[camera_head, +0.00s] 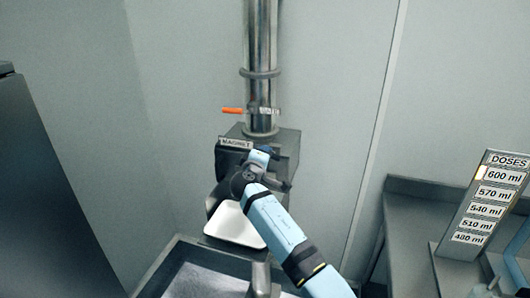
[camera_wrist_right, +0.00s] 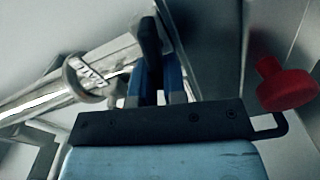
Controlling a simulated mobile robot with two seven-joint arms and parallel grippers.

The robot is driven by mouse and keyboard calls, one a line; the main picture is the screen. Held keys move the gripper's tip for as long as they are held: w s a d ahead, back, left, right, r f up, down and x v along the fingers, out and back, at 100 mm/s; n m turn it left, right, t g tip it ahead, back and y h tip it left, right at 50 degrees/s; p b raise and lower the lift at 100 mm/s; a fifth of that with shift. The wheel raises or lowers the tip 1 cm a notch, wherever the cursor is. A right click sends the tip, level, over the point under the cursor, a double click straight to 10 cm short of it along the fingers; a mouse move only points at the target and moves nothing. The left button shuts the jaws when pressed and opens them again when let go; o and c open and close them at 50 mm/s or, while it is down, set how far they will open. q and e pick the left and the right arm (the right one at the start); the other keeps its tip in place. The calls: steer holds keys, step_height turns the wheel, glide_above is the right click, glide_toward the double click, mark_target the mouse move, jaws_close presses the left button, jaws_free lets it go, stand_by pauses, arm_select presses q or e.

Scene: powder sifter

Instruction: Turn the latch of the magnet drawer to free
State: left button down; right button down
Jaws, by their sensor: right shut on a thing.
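The magnet drawer housing (camera_head: 288,150) is a dark grey box under the steel pipe, with a "MAGNET" label (camera_head: 236,143) on its top edge. My right gripper (camera_head: 262,156) is at the front of the housing and hides much of the drawer face. In the right wrist view, the blue fingers of my right gripper (camera_wrist_right: 162,80) are closed on a dark upright piece, which looks like the latch (camera_wrist_right: 150,38). The head view does not show the latch clearly behind the gripper. My left gripper is not in view.
The steel pipe (camera_head: 260,40) carries an orange lever (camera_head: 232,110) above the housing. A white container (camera_head: 234,227) sits below it, above a dark-rimmed bin (camera_head: 180,246). A red knob (camera_wrist_right: 285,85) is right of my gripper. A doses board (camera_head: 485,205) stands on the right counter.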

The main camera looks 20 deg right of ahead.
steer(key=shift+n, duration=0.6)
steer(key=c, duration=1.2)
jaws_free()
steer(key=shift+f, duration=0.1)
steer(key=shift+s+f, duration=0.1)
steer(key=shift+f, duration=0.05)
